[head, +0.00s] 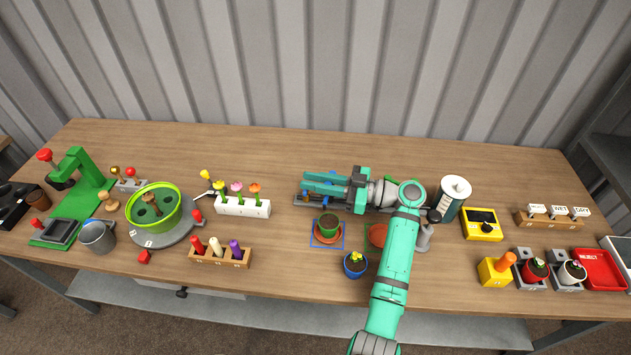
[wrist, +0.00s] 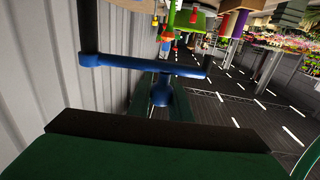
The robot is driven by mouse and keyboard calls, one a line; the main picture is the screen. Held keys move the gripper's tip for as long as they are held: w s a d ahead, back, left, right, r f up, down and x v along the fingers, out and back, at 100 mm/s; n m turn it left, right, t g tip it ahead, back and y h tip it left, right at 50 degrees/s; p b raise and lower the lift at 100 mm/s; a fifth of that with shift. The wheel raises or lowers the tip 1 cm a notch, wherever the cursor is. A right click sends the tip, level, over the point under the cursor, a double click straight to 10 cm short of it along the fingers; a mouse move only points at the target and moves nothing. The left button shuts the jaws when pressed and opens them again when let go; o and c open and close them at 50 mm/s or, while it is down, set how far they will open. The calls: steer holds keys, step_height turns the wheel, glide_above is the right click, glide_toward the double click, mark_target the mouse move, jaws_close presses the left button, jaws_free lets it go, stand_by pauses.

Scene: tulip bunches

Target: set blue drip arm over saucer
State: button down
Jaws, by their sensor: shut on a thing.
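My gripper (head: 308,182) reaches left over the back middle of the table, its teal fingers roughly level. It is shut on the blue drip arm, whose bar (wrist: 140,63) and knob (wrist: 160,92) show in the wrist view, with the knob between the fingers.
A small blue pot (head: 355,265) with a yellow-flowered plant stands near the front edge. A white flower block (head: 243,206) stands left of the rail. A dark cylinder (head: 453,198) and yellow box (head: 482,225) stand right of my arm. The corrugated wall is behind.

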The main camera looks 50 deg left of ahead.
steer(key=c, duration=1.6)
jaws_free()
steer(key=shift+s, duration=0.1)
steer(key=s+d+r, duration=0.3)
steer(key=r, duration=0.1)
steer(key=s+d+r, duration=0.3)
steer(key=r, duration=0.1)
steer(key=s+d+r, duration=0.3)
steer(key=s+r, duration=0.1)
steer(key=r, duration=0.1)
steer(key=shift+s+d, duration=0.1)
steer(key=shift+d, duration=0.2)
